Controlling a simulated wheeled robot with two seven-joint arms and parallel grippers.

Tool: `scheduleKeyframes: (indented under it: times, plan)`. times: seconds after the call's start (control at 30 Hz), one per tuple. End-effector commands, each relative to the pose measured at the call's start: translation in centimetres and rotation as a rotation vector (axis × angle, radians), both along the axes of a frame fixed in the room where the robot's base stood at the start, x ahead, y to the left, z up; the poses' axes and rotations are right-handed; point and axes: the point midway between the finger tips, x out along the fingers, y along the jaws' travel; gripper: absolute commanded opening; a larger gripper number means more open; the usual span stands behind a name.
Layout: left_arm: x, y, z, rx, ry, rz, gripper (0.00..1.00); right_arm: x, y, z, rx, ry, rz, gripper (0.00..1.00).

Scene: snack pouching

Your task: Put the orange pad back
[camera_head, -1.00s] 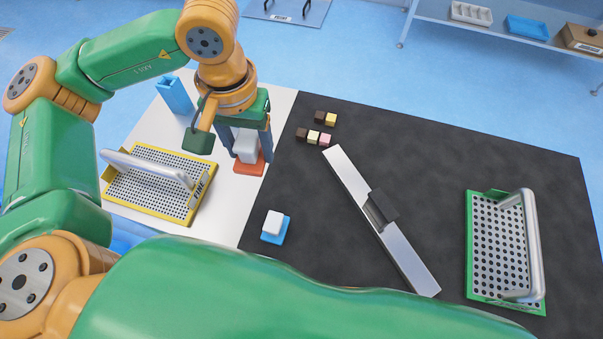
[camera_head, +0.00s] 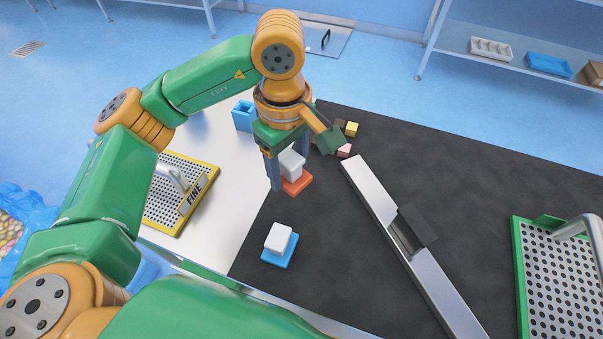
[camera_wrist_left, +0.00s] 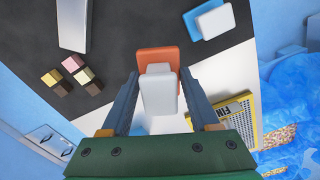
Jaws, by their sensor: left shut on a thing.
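The orange pad (camera_head: 297,184) has a white block (camera_head: 291,163) on top as a grip. My left gripper (camera_head: 287,172) is shut on this white block, with one finger on each side. In the head view the pad appears over the left edge of the black mat. The left wrist view shows the orange pad (camera_wrist_left: 157,58) beyond the white block (camera_wrist_left: 160,95), between my fingers. How high the pad is above the surface is hard to tell. A blue pad (camera_head: 281,258) with a white block stands nearer on the mat. My right gripper is out of view.
Small dark, yellow and pink cubes (camera_head: 352,129) lie just behind my gripper. A long silver bar (camera_head: 373,189) with a dark block (camera_head: 417,228) crosses the mat. A yellow-rimmed perforated tray (camera_head: 169,221) is left, a green-rimmed one (camera_head: 518,265) right. A blue holder (camera_head: 243,116) stands behind.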

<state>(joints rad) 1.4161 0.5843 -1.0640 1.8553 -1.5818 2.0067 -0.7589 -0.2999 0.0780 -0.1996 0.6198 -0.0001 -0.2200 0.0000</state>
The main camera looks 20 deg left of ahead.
Motion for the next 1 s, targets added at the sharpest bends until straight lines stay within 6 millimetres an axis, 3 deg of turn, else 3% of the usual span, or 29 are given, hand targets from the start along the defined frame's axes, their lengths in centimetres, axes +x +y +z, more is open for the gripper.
scheduleKeyframes:
  times: [0.1, 0.33, 0.5, 0.87, 0.9, 1.0]
  plan:
    - [2.1, -0.4, -2.7, -0.001, 0.008, 0.0, 0.0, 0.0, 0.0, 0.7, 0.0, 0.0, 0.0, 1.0]
    - [4.6, -0.7, -5.8, 0.002, 0.004, -0.001, 0.0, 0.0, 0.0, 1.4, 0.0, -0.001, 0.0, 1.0]
    - [4.5, -0.7, -8.4, 0.001, 0.003, -0.003, 0.0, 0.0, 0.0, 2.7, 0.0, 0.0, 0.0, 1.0]
    - [4.5, -0.7, -9.2, 0.001, -0.001, -0.003, 0.0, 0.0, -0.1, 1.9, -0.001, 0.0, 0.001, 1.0]
    - [4.5, -0.7, -9.2, 0.001, -0.001, -0.003, 0.64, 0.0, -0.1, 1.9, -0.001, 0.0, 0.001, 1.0]
    - [4.5, -0.7, -9.1, 0.0, -0.001, -0.003, 0.91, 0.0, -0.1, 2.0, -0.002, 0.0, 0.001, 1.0]
